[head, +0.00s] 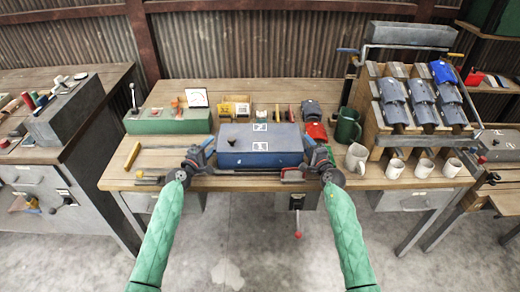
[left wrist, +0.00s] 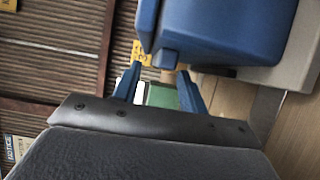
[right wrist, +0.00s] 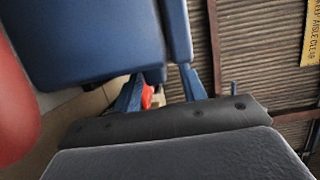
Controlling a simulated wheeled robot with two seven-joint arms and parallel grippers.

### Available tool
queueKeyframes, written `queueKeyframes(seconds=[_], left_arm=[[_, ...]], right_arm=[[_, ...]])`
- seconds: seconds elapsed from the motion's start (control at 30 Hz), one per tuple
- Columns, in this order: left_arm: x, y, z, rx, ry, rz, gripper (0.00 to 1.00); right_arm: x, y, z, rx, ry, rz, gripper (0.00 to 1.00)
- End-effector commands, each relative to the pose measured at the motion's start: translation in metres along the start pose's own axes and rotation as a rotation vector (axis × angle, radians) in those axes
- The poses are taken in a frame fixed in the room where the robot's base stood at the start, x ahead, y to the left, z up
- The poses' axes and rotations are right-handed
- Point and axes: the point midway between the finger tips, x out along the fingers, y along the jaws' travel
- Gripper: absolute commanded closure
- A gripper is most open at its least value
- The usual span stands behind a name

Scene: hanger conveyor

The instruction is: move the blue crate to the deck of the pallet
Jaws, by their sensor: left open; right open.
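The blue crate (head: 260,157) sits at the front middle of the workbench, with square black-and-white markers on it. My left gripper (head: 208,146) is at its left end and my right gripper (head: 310,146) at its right end. In the left wrist view the crate (left wrist: 225,30) has a projecting end part close to the open, empty fingers (left wrist: 157,85). In the right wrist view the crate's end (right wrist: 85,40) likewise comes close to the open fingers (right wrist: 160,88). Contact cannot be told. I cannot clearly make out the pallet.
A green control box (head: 168,121) is at back left. A red object (head: 317,131) lies behind my right gripper.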

Motion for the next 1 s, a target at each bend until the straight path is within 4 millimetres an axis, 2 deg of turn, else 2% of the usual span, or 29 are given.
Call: queueKeyframes(seconds=[0.2, 0.53, 0.57, 0.77, 1.0], left_arm=[[0.017, 0.0, -0.001, 0.001, 0.0, 0.0, 0.58], [0.019, 0.0, 0.0, 0.001, 0.0, -0.001, 0.58], [0.019, 0.0, -0.001, 0.001, 0.0, -0.001, 0.6], [0.019, 0.0, 0.0, 0.001, 0.0, -0.001, 0.99], [0.019, -0.001, -0.001, 0.001, 0.0, -0.001, 1.0]], right_arm=[[0.017, 0.0, -0.001, -0.001, 0.001, 0.0, 0.58], [0.019, 0.0, 0.0, -0.001, 0.0, 0.0, 0.58], [0.019, 0.0, 0.0, -0.001, 0.0, 0.0, 0.6], [0.019, 0.0, 0.0, -0.001, 0.0, 0.0, 0.99], [0.019, 0.001, 0.0, -0.001, 0.0, 0.001, 1.0]])
